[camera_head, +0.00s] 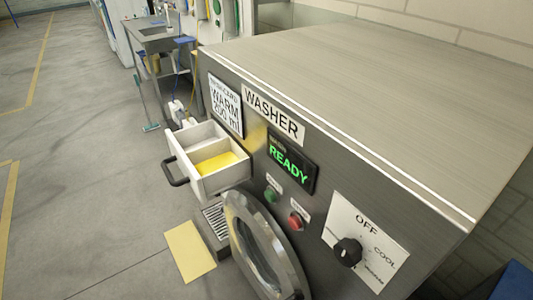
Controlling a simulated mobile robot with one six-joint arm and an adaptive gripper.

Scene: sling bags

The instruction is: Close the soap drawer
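The soap drawer (222,184) is a white box pulled out from the front of the grey washer (375,95). It has two compartments with a divider between them. The nearer compartment holds something yellow (216,164); the farther one looks empty. A dark handle (174,172) is on the drawer's outer face. My gripper is not in view.
Below the drawer are the round washer door (262,250), a grated step (215,222) and a yellow sheet (190,250) on the floor. A dial, a green button and a red button are on the panel. A sink table (160,40) stands behind. The floor at left is clear.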

